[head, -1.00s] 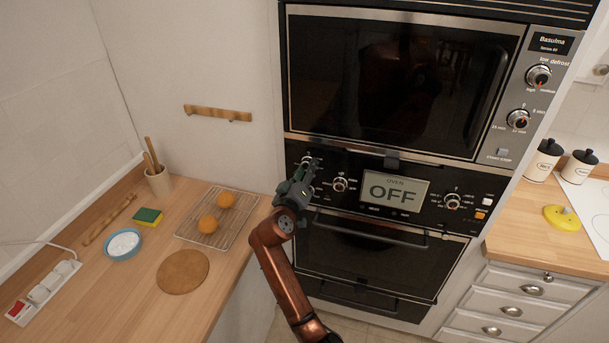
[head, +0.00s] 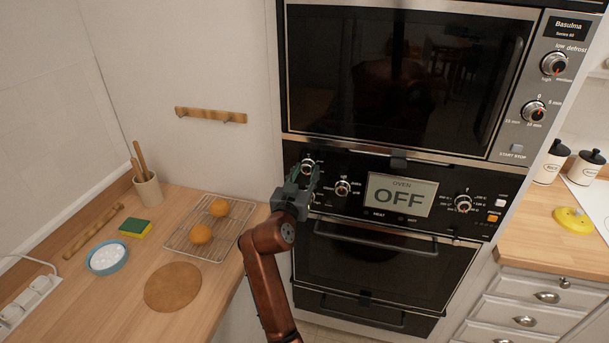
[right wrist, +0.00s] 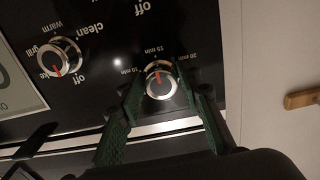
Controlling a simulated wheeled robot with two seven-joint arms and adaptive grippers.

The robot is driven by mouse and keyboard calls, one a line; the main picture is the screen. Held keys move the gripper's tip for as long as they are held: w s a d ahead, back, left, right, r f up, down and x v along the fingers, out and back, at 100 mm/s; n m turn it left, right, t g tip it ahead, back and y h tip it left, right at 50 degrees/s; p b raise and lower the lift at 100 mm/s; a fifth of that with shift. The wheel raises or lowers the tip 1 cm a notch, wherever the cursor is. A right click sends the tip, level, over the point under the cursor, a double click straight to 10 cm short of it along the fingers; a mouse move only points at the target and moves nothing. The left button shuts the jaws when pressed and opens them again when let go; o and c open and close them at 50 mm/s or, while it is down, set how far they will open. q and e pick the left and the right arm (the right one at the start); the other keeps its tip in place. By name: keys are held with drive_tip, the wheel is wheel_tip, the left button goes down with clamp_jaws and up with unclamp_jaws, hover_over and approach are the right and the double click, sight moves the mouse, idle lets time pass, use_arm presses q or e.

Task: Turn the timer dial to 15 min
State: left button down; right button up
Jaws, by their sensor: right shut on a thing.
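The timer dial (right wrist: 160,82) is a silver knob with a red pointer and minute marks around it, at the left of the oven's black panel. In the right wrist view the pointer is near vertical, toward the small marks above the knob; 10 min and 20 min show on either side. In the head view the dial (head: 308,166) is partly behind my fingers. My right gripper (head: 303,176) is shut on it, with the green fingers (right wrist: 162,92) on both sides of the knob. My left gripper is not in view.
A function knob (right wrist: 58,55) sits beside the timer dial, and the oven display (head: 402,195) reads OFF. The upper oven has its own minute dial (head: 534,112).

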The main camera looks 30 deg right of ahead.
idle(0.3)
drive_tip(key=o, duration=1.2)
drive_tip(key=shift+c, duration=0.2)
drive_tip(key=shift+a, duration=0.15)
drive_tip(key=v, duration=0.7)
drive_tip(key=shift+s, duration=0.2)
